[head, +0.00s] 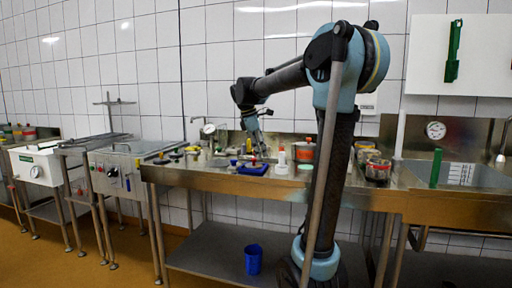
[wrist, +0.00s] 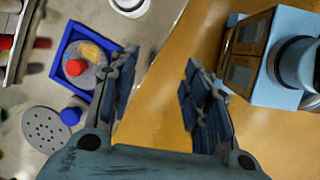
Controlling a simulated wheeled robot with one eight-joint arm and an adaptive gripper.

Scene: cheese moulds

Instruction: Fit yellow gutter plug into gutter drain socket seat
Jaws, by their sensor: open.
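My gripper (wrist: 158,88) is open, with nothing visible between its fingers. In the head view my gripper (head: 257,150) hangs above the steel worktop, over the blue tray (head: 262,170). In the wrist view the same kind of blue tray (wrist: 57,68) lies left of the left finger, holding a grey round piece, a tan-yellow piece (wrist: 92,52) and a red knob (wrist: 75,68). I cannot tell which of these is the yellow gutter plug. I cannot make out the drain socket seat.
A perforated grey disc (wrist: 46,130) and a blue cap (wrist: 70,117) lie near the tray. The worktop edge runs under my gripper, with floor beyond. A white bottle (head: 282,158) and an orange-red pot (head: 304,150) stand right of the tray. A blue bucket (head: 253,260) is below.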

